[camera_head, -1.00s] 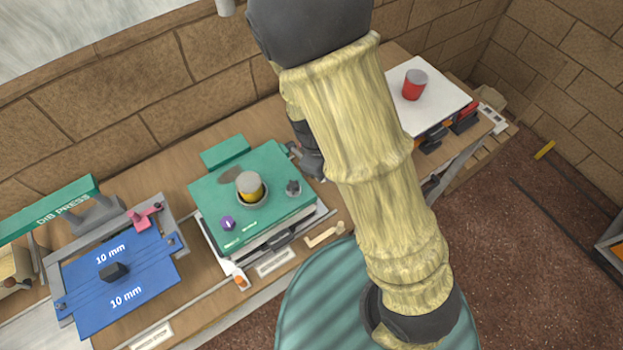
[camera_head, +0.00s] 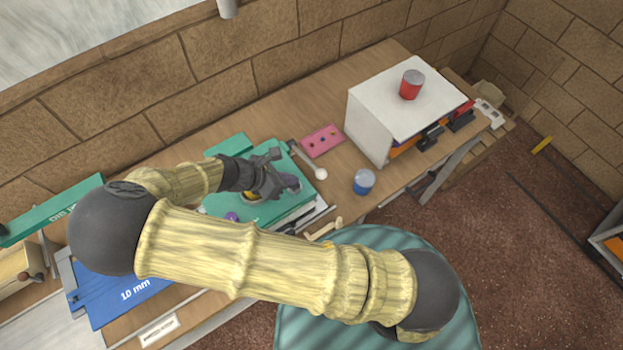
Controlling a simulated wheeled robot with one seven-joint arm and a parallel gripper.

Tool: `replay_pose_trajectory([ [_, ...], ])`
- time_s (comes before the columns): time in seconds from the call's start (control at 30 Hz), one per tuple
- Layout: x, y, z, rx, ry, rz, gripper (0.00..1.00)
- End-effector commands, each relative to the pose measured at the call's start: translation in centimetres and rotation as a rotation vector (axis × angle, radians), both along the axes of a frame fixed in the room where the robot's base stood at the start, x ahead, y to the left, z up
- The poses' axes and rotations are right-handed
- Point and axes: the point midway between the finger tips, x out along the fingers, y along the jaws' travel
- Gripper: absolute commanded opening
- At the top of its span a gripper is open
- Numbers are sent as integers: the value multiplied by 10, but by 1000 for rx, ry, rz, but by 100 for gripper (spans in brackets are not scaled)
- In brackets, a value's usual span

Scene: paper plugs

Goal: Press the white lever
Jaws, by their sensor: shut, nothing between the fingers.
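A lever with a white ball knob (camera_head: 320,173) and a grey rod stands at the right back side of the green machine (camera_head: 222,202). A cream-white handle (camera_head: 324,229) also sits at the machine's front right edge; I cannot tell which one the task names. My gripper (camera_head: 286,187) is shut and empty over the right part of the green machine's top. It is left of the white knob and apart from it in the picture. My gripper partly covers the yellow piece (camera_head: 250,197) on the machine.
A blue can (camera_head: 363,181) and a pink plate (camera_head: 322,141) lie right of the machine. A white box (camera_head: 372,115) with a red can (camera_head: 411,84) on it stands farther right. A blue press plate (camera_head: 122,292) is at left, partly behind my arm.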

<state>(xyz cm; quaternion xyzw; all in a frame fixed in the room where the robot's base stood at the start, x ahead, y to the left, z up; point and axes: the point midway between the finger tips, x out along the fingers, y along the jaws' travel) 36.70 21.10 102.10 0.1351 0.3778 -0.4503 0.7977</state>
Motion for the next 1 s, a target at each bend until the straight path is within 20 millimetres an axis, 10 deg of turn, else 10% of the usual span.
replay_pose_trajectory([
  [1.0,30,-61,-71,2,0,-4,0],
])
